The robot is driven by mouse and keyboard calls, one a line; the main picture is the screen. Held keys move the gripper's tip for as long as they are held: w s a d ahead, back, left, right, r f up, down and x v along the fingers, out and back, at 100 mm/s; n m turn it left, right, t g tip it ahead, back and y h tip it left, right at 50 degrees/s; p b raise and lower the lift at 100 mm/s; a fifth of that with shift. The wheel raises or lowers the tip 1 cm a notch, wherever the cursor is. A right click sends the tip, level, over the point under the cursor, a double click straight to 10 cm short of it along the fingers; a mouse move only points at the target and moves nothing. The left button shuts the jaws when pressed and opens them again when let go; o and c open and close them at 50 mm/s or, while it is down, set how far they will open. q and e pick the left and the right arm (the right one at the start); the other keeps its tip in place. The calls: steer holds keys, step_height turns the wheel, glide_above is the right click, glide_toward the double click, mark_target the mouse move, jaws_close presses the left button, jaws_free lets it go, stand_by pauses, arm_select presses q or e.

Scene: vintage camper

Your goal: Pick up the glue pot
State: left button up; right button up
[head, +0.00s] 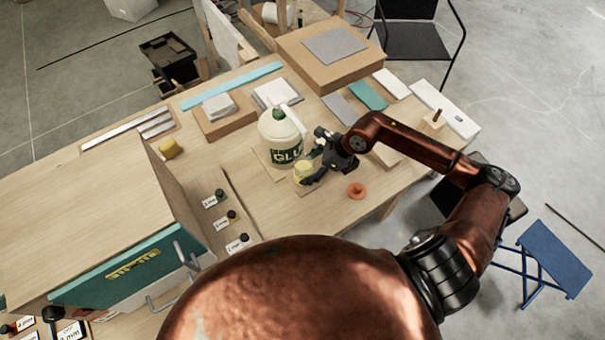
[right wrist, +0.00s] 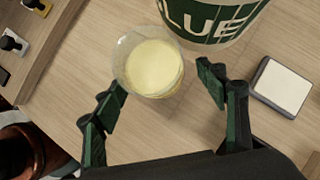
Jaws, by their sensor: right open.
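The glue pot, a small clear cup of pale yellow glue (head: 303,172), stands on the table in front of a large white jug with a green GLUE label (head: 281,138). In the right wrist view the pot (right wrist: 153,68) stands upright just beyond and between the fingertips, close to the jug (right wrist: 212,18). I see no contact between fingers and pot. My left gripper is not in view.
An orange ring-shaped object (head: 357,190) lies right of the pot. A small white-topped block (right wrist: 281,86) is right of the fingers. Several small black-knobbed items (head: 231,214) stand to the left. A cardboard box (head: 328,50) sits behind.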

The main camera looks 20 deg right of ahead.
steer(key=x, duration=0.3)
steer(key=shift+a+f+p, duration=0.1)
steer(key=shift+f+p, duration=0.2)
steer(key=shift+p, duration=0.1)
steer(key=shift+a+f, duration=0.15)
steer(key=shift+f, duration=0.2)
steer(key=c, duration=0.7)
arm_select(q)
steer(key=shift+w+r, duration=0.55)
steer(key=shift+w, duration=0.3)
arm_select(e)
steer(key=shift+r, duration=0.1)
steer(key=c, duration=0.8)
steer(key=shift+w, duration=0.1)
